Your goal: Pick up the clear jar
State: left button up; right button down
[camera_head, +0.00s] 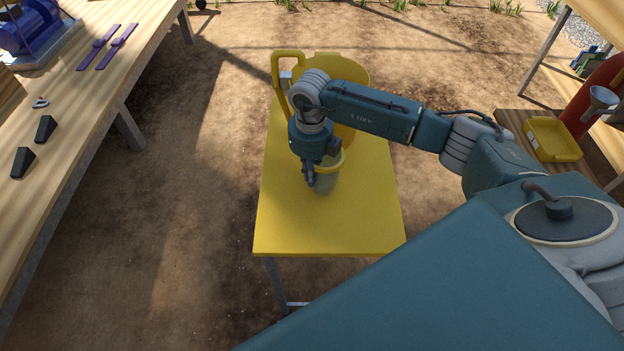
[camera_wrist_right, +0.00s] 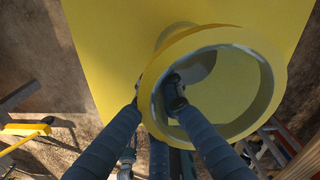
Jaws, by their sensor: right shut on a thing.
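The clear jar (camera_head: 327,182) has a see-through wall and a yellow rim. It is over the yellow table (camera_head: 330,230); I cannot tell whether its base touches the top. My right gripper (camera_head: 311,180) reaches down at the jar's left side. In the right wrist view the jar's yellow rim (camera_wrist_right: 268,62) shows as a wide open ring. There, one finger of my right gripper (camera_wrist_right: 153,98) is inside the ring and another outside, shut on the jar's wall. The jar's lower part is partly hidden. My left gripper is out of view.
A larger yellow container with a handle (camera_head: 287,58) stands at the table's back, partly behind my right arm. A wooden bench (camera_head: 75,100) runs along the left. A yellow tray (camera_head: 552,140) sits on a right-hand shelf. The table's front is clear.

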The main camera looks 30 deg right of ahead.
notch_tip(320, 180, up, 18)
jog(key=b, duration=0.4)
jog(key=shift+f, duration=0.25)
jog(key=shift+f, duration=0.1)
